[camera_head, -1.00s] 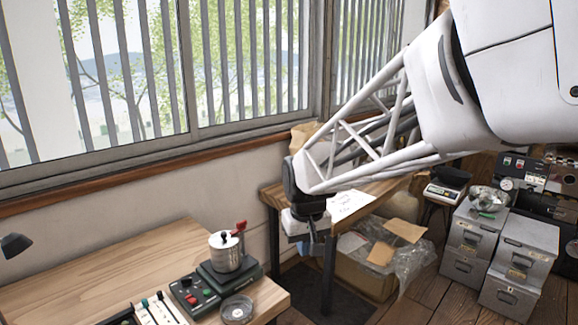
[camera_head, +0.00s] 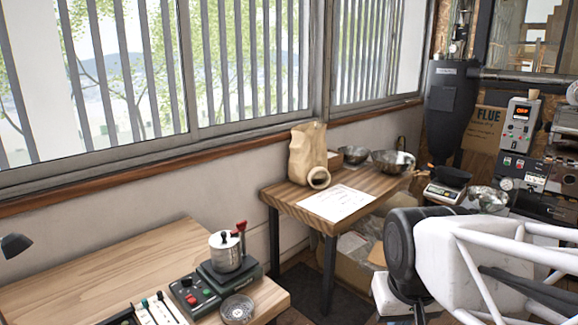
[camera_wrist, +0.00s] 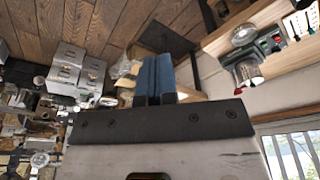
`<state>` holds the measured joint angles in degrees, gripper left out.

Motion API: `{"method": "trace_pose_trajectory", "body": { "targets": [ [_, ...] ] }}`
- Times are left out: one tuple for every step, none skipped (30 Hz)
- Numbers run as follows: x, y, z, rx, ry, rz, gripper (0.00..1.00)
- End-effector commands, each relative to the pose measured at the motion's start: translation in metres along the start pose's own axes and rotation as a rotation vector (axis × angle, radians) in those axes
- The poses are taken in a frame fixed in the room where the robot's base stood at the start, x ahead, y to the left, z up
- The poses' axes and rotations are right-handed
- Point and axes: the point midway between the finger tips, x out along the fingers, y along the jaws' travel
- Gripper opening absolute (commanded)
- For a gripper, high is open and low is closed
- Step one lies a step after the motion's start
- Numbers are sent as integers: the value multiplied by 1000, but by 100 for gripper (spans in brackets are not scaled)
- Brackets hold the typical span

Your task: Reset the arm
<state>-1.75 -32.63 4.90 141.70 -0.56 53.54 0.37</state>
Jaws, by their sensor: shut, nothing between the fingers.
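My arm (camera_head: 470,260) shows at the lower right of the head view, with its white lattice link and dark wrist joint. The hand (camera_head: 390,296) at its end is cut off by the bottom edge of the picture, so the fingertips are hidden there. In the wrist view, my gripper (camera_wrist: 156,72) shows its two blue fingers side by side, pressed together. They are shut with nothing between them and appear to touch nothing.
A wooden table (camera_head: 290,200) by the window holds a paper bag (camera_head: 307,152), a paper sheet (camera_head: 337,202) and a metal bowl (camera_head: 393,162). A wooden bench (camera_head: 120,262) at lower left carries a metal pot (camera_head: 226,252). Roasting equipment (camera_head: 520,140) stands at the right.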

Motion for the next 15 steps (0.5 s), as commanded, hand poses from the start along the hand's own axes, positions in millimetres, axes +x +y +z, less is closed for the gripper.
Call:
{"method": "trace_pose_trajectory", "body": {
  "targets": [
    [-1, 4, 10, 13, 5, 3, 0],
    [-1, 5, 14, 19, 7, 4, 0],
    [0, 7, 20, 26, 9, 5, 0],
    [0, 8, 24, 30, 10, 6, 0],
    [0, 9, 27, 34, 12, 7, 0],
    [0, 10, 31, 39, 13, 8, 0],
    [0, 10, 33, 42, 13, 8, 0],
    [1, 11, 35, 44, 13, 9, 0],
    [1, 11, 37, 47, 13, 9, 0],
    [1, 12, 38, 48, 13, 9, 0],
    [1, 12, 38, 48, 14, 9, 0],
    [1, 12, 38, 49, 14, 9, 0],
    [1, 12, 39, 49, 14, 9, 0],
    [1, 12, 39, 49, 14, 9, 0],
    [1, 12, 38, 49, 14, 9, 0]
  ]
}}
